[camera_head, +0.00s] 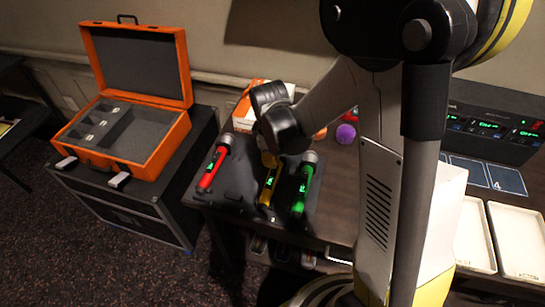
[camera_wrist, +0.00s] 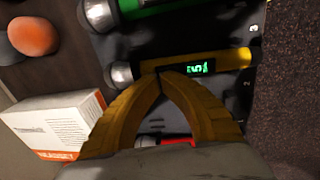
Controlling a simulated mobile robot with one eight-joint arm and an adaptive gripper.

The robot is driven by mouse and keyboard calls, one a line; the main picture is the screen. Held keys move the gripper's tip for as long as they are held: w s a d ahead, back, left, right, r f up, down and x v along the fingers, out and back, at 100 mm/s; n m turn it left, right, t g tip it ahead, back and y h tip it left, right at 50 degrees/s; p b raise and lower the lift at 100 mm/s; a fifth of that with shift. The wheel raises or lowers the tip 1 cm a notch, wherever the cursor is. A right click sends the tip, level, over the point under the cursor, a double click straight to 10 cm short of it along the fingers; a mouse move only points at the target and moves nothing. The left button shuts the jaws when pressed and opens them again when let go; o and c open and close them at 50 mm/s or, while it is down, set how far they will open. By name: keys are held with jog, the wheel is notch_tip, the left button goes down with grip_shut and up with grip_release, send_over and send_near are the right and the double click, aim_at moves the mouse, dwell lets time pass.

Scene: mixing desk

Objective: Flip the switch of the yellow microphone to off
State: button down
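The yellow microphone (camera_head: 266,192) lies between the red and green ones on a black holder (camera_head: 238,183) on the desk. In the wrist view the yellow microphone (camera_wrist: 233,59) lies across the picture, its silver head to the left and a lit green display on its body. My gripper (camera_wrist: 168,70) has its yellow fingertips together over the body, between the head and display. I cannot tell whether they touch it. They hide that stretch of the body, and I cannot make out the switch. In the head view my wrist hides the microphone's head end.
The red microphone (camera_head: 214,169) and green microphone (camera_head: 303,188) lie close on either side. A white and orange box (camera_wrist: 52,126), an orange ball (camera_wrist: 34,36) and a purple ball (camera_head: 346,133) are nearby. An open orange case (camera_head: 166,150) stands left; white trays (camera_head: 519,235) lie right.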

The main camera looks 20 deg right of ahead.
jog(key=shift+f, duration=0.2)
jog(key=shift+f+b, duration=0.35)
jog(key=shift+b, duration=0.05)
jog(key=shift+w+d+f+g, duration=0.15)
jog(key=shift+f+g, duration=0.1)
jog(key=shift+g, duration=0.05)
jog(key=shift+y, duration=0.3)
jog(key=shift+r, duration=0.1)
jog(key=shift+s+a+r, duration=0.3)
jog(key=shift+s+a, duration=0.1)
jog(key=shift+s, duration=0.15)
